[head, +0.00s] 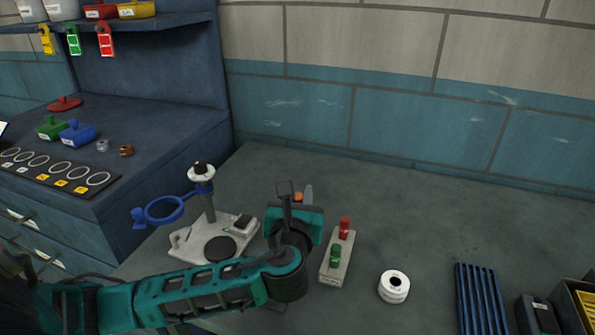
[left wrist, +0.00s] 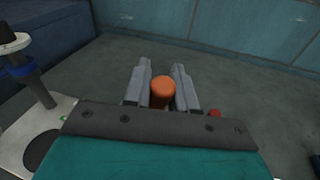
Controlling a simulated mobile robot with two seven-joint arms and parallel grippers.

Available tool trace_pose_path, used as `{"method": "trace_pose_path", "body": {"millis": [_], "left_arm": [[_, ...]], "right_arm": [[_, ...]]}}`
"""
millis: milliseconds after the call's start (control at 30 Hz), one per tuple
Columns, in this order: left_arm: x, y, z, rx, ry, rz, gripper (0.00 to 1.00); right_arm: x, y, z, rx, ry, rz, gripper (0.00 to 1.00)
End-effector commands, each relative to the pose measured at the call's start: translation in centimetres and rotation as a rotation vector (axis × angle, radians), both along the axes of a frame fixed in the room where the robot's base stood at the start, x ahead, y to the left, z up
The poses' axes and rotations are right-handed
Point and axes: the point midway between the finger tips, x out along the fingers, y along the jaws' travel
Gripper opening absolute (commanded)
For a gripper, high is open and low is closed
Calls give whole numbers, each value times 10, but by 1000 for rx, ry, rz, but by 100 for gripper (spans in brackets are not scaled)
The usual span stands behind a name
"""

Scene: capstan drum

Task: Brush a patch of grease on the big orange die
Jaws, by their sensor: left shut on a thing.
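My left gripper (head: 300,193) is shut on an orange, round-topped cylinder (left wrist: 162,90), which sits between its two grey fingers in the left wrist view. In the head view only a small bit of orange (head: 298,197) shows behind my wrist. Its lower part is hidden, so I cannot tell whether it is the die or the handle of a brush, nor whether it touches the bench. No grease patch can be made out. My right gripper is not in view.
A white roll (head: 394,287) and a blue slatted rack (head: 481,300) lie further right. A stand with a blue ring (head: 164,210) is left. The back of the bench is clear.

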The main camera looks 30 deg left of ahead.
Motion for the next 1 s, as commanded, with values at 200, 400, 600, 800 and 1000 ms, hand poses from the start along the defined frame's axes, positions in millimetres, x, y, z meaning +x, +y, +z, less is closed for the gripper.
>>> {"method": "trace_pose_path", "body": {"millis": [200,400,600,800,1000], "left_arm": [[5,9,9,19,-19,41,0],[4,9,-1,20,-18,42,0],[4,9,-24,19,-17,39,0],[4,9,-45,19,-19,40,0],[4,9,-52,20,-17,40,0]], "right_arm": [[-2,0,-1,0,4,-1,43],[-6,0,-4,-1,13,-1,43],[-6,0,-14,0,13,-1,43],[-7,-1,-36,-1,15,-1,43],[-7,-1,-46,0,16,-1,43]]}}
